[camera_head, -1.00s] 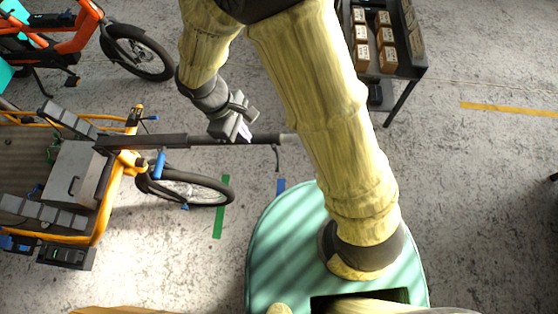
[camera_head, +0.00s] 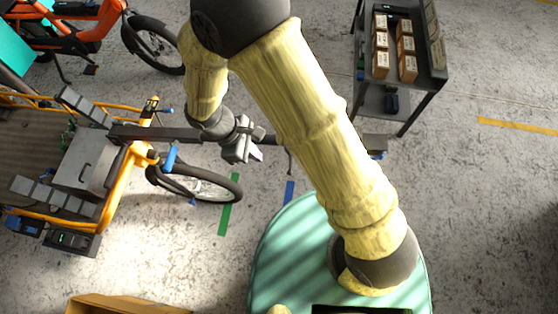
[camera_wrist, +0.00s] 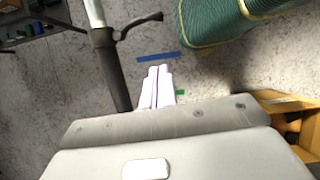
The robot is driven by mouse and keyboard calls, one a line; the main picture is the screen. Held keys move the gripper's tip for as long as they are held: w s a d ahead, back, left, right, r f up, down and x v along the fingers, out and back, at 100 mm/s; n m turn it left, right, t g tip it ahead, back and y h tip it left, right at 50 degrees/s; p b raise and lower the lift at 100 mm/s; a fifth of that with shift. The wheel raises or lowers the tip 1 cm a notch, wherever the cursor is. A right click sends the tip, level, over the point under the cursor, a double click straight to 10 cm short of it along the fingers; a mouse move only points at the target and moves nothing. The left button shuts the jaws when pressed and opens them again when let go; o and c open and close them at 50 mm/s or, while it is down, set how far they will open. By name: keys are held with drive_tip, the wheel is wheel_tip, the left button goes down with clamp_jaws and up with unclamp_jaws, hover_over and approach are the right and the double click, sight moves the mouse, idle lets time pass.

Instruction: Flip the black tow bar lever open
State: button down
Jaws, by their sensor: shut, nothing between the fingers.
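The dark tow bar (camera_head: 180,133) reaches right from the yellow cargo bike (camera_head: 125,175) in the head view. Its black lever (camera_head: 290,160) hangs near the bar's right end, just left of my arm. In the wrist view the bar (camera_wrist: 108,65) stands at the left of the fingers, and the lever (camera_wrist: 137,25) sticks out to the right from its collar. My gripper (camera_head: 257,154) is shut and empty. Its pale fingertips (camera_wrist: 158,70) are together, beside the bar and apart from the lever in the wrist view. My arm hides the bar's far end in the head view.
A dark shelf cart (camera_head: 425,85) with several small boxes stands at the upper right. An orange bike (camera_head: 85,35) is at the upper left. A cardboard box (camera_head: 125,304) lies at the bottom. The floor at the right is largely clear.

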drive_tip(key=d+f+p, duration=0.2)
drive_tip(key=d+f, duration=0.3)
drive_tip(key=d, duration=0.1)
drive_tip(key=shift+d, duration=0.4)
drive_tip(key=shift+s, duration=0.1)
